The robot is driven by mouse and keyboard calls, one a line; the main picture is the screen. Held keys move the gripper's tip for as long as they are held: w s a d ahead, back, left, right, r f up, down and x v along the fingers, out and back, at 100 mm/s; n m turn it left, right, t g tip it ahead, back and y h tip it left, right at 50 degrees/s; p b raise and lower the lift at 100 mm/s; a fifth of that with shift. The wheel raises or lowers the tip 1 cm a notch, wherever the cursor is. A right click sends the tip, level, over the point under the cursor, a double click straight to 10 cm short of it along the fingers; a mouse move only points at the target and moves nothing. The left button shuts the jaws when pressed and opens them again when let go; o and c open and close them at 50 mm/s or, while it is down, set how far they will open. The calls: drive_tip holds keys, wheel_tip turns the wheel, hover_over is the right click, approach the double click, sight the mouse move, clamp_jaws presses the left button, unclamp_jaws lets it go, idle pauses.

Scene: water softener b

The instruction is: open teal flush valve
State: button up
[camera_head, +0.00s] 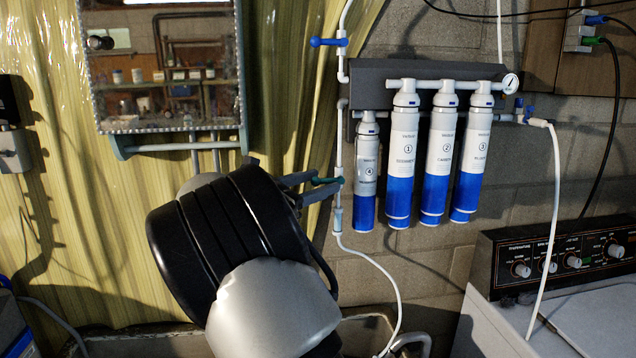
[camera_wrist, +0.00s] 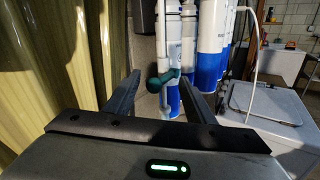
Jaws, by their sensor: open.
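The teal flush valve (camera_head: 325,181) is a small lever handle on the white vertical pipe, just left of the filter cartridges. In the wrist view its teal handle (camera_wrist: 160,81) points left from the pipe and ends in a rounded knob. My gripper (camera_head: 322,184) is at the valve with its jaws open. In the wrist view one finger of my gripper (camera_wrist: 159,86) is on each side of the handle, and the handle lies between the fingertips. I cannot tell whether either finger touches it. My arm hides the area below and left in the head view.
Several blue-and-white filters (camera_head: 435,165) hang right of the pipe. A blue valve (camera_head: 328,42) sits higher on the pipe. A white hose (camera_head: 393,290) hangs below. A mirror cabinet (camera_head: 160,65) and yellow curtain (camera_head: 40,190) are left; a washing machine (camera_head: 570,320) is right.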

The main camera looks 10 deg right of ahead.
drive_tip(key=shift+d, duration=0.15)
clamp_jaws()
